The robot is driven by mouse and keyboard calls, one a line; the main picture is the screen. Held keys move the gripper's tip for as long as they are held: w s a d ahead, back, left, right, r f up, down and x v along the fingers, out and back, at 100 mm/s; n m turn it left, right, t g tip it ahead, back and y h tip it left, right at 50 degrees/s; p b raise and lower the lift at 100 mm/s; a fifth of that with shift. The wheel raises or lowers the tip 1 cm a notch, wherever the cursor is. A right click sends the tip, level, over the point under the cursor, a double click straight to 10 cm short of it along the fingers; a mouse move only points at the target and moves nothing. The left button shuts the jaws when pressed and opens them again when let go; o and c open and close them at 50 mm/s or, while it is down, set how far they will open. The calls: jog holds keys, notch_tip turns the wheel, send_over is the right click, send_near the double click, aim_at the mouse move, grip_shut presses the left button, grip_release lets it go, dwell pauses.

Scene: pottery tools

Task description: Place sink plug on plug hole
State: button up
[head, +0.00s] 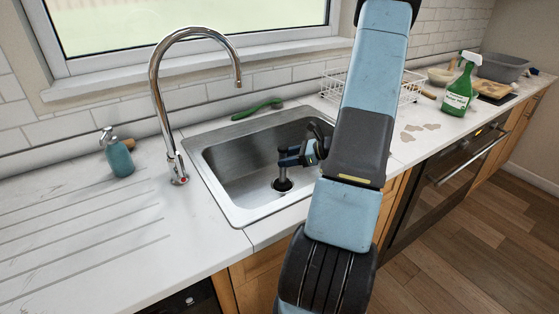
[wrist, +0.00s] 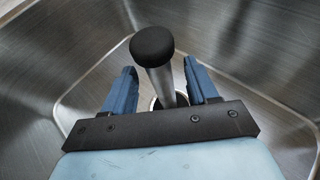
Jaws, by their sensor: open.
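The sink plug (wrist: 153,46) has a round black knob on a silver stem and stands upright in the steel sink (head: 240,206). In the wrist view its stem rises between the two blue fingers of my gripper (wrist: 160,68), which are open with a gap on each side. In the head view my gripper (head: 284,155) is low inside the sink, over the plug hole (head: 282,185). A metal rim around the plug hole shows at the stem's foot in the wrist view (wrist: 156,104). The plug's lower end is partly hidden, so its exact seating cannot be told.
The curved chrome tap (head: 158,110) rises at the sink's left. A green brush (head: 257,108) lies behind the sink, and a teal soap bottle (head: 118,155) stands left. A white dish rack (head: 335,86) and green spray bottle (head: 460,88) stand right. The left drainer is clear.

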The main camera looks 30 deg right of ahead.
jog(key=v, duration=0.8)
jog(key=s+a+r+n+g+h, duration=0.25)
jog(key=a+r+n+g, duration=0.45)
jog(key=a+r+n, duration=0.9)
jog(key=s+a+r+n+t+h, duration=0.3)
jog(key=s+a+r+n+h, duration=0.4)
jog(key=s+a+r+n, duration=0.4)
jog(key=s+a, duration=0.1)
jog(key=s, duration=0.2)
jog(key=shift+s+r, duration=0.15)
